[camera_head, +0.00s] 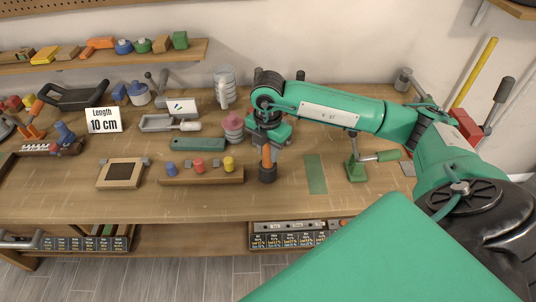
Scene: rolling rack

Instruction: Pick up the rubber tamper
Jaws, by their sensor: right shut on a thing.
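The rubber tamper (267,163) stands upright near the middle of the workbench, with an orange-brown handle and a dark, wide foot. My right gripper (267,143) is above it, shut on the upper part of its handle. The fingers hide the top of the handle. The foot is at or very close to the bench top; I cannot tell whether it touches. My left gripper is not in view.
A wooden block with coloured knobs (201,178) lies just left of the tamper. A pink stacked piece (233,127) stands close to my gripper's left. A flat green strip (316,174) and a green stand (355,168) are to the right. The bench front is clear.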

